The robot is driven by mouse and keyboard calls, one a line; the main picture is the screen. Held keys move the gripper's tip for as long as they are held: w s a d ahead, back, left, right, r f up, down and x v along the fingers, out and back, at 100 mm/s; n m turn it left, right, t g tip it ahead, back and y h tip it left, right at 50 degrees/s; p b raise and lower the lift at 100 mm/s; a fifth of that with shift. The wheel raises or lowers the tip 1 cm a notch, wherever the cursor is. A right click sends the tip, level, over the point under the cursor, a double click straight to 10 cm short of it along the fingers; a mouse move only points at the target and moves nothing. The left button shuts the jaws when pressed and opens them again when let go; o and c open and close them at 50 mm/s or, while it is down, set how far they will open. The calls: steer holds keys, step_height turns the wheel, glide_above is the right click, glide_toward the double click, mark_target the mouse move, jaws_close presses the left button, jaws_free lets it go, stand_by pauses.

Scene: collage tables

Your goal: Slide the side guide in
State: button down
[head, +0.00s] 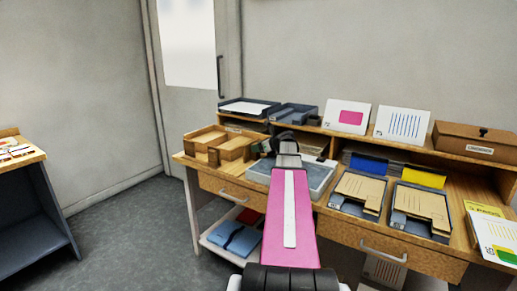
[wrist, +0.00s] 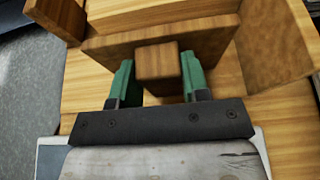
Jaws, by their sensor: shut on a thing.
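The side guide (wrist: 205,42) is a brown wooden plate with a square wooden knob (wrist: 157,62) on its near face. In the wrist view, my gripper (wrist: 156,66) has its green fingers closed on the left and right sides of the knob. The guide stands in a wooden holder (wrist: 291,35), whose pale floor shows beyond the plate and whose brown wall shows at the right. In the head view, the wooden holder (head: 205,135) is at the desk's left end, with my gripper (head: 266,147) at its right side. My arm hides part of this area.
A grey tray (head: 320,178) lies beside my arm. Two dark trays with tan boards (head: 358,188) (head: 424,203) stand to the right. Shelves with white cards (head: 347,115) and a brown box (head: 476,145) are behind. Another table (head: 20,157) is at far left.

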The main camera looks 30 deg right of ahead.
mark_target(250, 145)
steer(key=shift+w+a, duration=0.4)
steer(key=shift+w, duration=0.25)
steer(key=shift+w+a, duration=0.35)
steer(key=shift+w, duration=0.35)
steer(key=shift+w+a, duration=0.4)
steer(key=shift+w, duration=0.25)
steer(key=c, duration=0.6)
jaws_free()
steer(key=shift+w+a, duration=0.1)
steer(key=v, duration=1.1)
